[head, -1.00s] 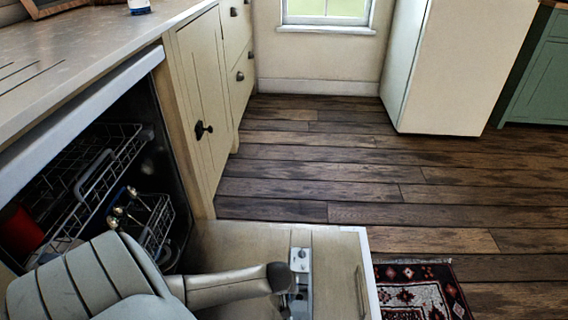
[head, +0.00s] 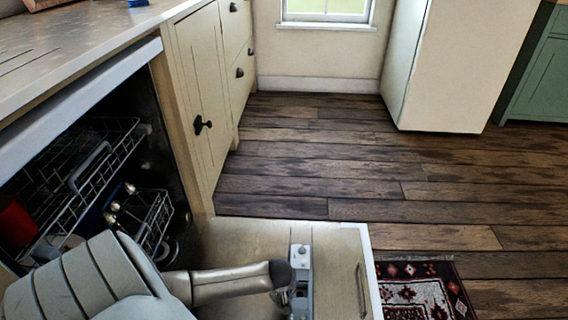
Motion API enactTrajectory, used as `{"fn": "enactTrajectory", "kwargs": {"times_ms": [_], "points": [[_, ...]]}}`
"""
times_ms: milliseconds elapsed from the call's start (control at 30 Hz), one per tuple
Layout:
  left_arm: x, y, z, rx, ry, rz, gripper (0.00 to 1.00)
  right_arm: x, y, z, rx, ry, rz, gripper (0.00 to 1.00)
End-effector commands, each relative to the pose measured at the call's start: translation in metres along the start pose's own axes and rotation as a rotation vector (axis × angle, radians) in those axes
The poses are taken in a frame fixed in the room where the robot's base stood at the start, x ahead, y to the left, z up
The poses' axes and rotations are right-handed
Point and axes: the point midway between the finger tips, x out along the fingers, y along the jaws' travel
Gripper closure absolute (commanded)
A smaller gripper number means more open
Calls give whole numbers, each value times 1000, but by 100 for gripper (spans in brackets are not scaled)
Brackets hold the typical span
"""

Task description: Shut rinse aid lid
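The dishwasher door (head: 235,238) is folded down and open, its inner face up. A grey dispenser unit (head: 301,256) is set in the inner face, a small round detail near its far end. My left arm comes in from the lower left, over the door. Its dark gripper end (head: 283,290) is at the left side of the dispenser and overlaps it in the view. I cannot tell whether it touches. The fingers are too hidden and dark to tell open from shut. The rinse aid lid cannot be made out clearly. My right gripper is out of view.
The dishwasher's racks (head: 95,165) hold a red item (head: 15,222) and cutlery. The counter (head: 80,50) runs above, with cream cupboards (head: 200,90) beyond. A patterned rug (head: 415,290) lies right of the door. The wooden floor (head: 400,190) is clear.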

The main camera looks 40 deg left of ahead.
Motion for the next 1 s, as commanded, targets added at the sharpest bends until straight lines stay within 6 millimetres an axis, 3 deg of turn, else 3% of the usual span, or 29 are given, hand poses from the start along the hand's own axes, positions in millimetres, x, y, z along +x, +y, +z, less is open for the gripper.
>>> {"fn": "enactTrajectory", "kwargs": {"times_ms": [100,1000], "points": [[0,-1,0,2,0,-2,96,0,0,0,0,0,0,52],[0,-2,0,8,0,-14,96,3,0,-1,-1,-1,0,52]]}}
